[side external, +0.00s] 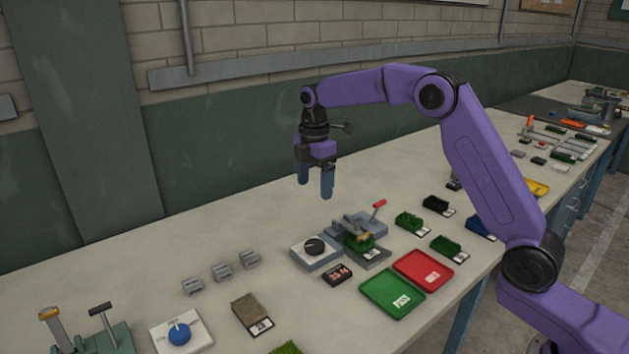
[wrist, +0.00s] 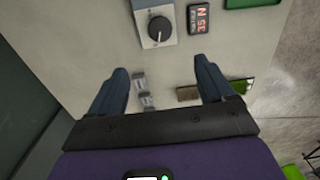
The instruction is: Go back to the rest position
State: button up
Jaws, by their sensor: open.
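My gripper (side external: 315,190) hangs above the bench, pointing down, with its two blue fingers apart and nothing between them. In the wrist view my gripper (wrist: 160,80) shows both fingers spread, with bare bench top between their tips. In the side external view it is above and behind the grey box with a black dial (side external: 315,247). The dial box also shows at the top of the wrist view (wrist: 158,27). The arm is raised over the bench, touching nothing that I can see.
Right of the dial box is a clamp fixture with a red-tipped lever (side external: 378,205) and a green turf piece. A small display (side external: 338,274), green tray (side external: 380,300) and red tray (side external: 424,283) lie in front. Several grey blocks (side external: 222,271) stand left. The bench's back strip is clear.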

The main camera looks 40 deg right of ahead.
jog(key=s+a+r+m, duration=0.1)
jog(key=s+a, duration=0.3)
jog(key=s, duration=0.6)
jog(key=s+a+r+m, duration=0.1)
jog(key=s+a+m, duration=0.15)
jog(key=s, duration=0.65)
jog(key=s+d+f+m, duration=0.1)
jog(key=s+d, duration=0.2)
jog(key=s, duration=0.9)
jog(key=s+d+f+m, duration=0.1)
jog(key=s+d, duration=0.3)
jog(key=s, duration=0.7)
jog(key=shift+s+d+f, duration=0.2)
jog(key=shift+s+f, duration=0.2)
jog(key=shift+f, duration=0.4)
